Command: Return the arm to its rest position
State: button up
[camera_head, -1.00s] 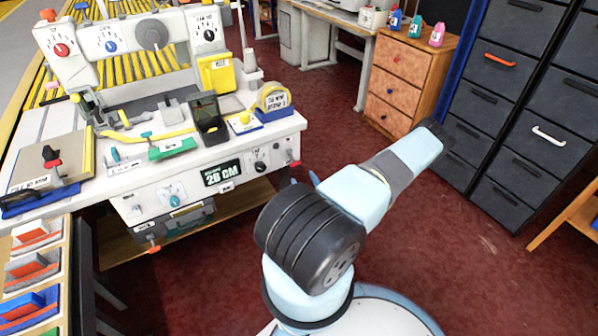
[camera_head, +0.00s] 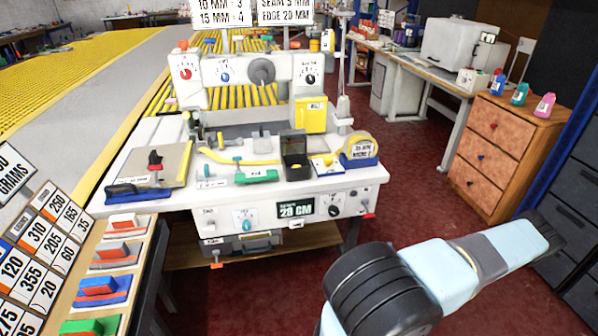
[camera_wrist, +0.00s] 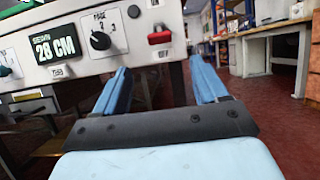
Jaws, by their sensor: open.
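My gripper shows in the wrist view (camera_wrist: 160,85) as two blue fingers standing well apart, with nothing between them. The fingers point toward the floor space beside the front of the white sewing machine bench (camera_wrist: 85,45), below its right end. In the head view my arm is at the lower right, with its pale blue links reaching up and to the right. The fingertips are not visible in the head view.
The white bench (camera_head: 215,215) carries dials, a tape roll (camera_head: 358,150) and a yellow strip. A wooden drawer unit (camera_head: 500,150) with bottles stands at the right, beside dark cabinets (camera_head: 577,200). Red floor (camera_head: 420,150) is clear between.

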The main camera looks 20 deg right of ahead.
jog(key=w+a+r+n+g+y, duration=0.2)
jog(key=w+a+r+n+y, duration=0.15)
jog(key=r+n+y, duration=0.45)
jog(key=w+a+r+n+g+y, duration=0.2)
jog(key=w+r+n+g+y, duration=0.15)
jog(key=r+n+y, duration=0.5)
jog(key=w+a+r+n+g+y, duration=0.35)
jog(key=a+r+n+g, duration=0.55)
jog(key=a+r+g, duration=0.4)
jog(key=s+a+r+n+h, duration=0.4)
jog(key=s+r+h, duration=0.1)
jog(key=r, duration=0.4)
jog(key=s+a+r+n+t+h, duration=0.1)
jog(key=s+a+r+n+h, duration=0.3)
jog(key=r, duration=0.5)
jog(key=s+a+r+n+t+h, duration=0.1)
jog(key=s+a+r+n+h, duration=0.4)
jog(key=s+r, duration=0.2)
jog(key=shift+a+r+h, duration=0.3)
jog(key=shift+r+h, duration=0.1)
jog(key=shift+r, duration=0.9)
jog(key=shift+s, duration=0.1)
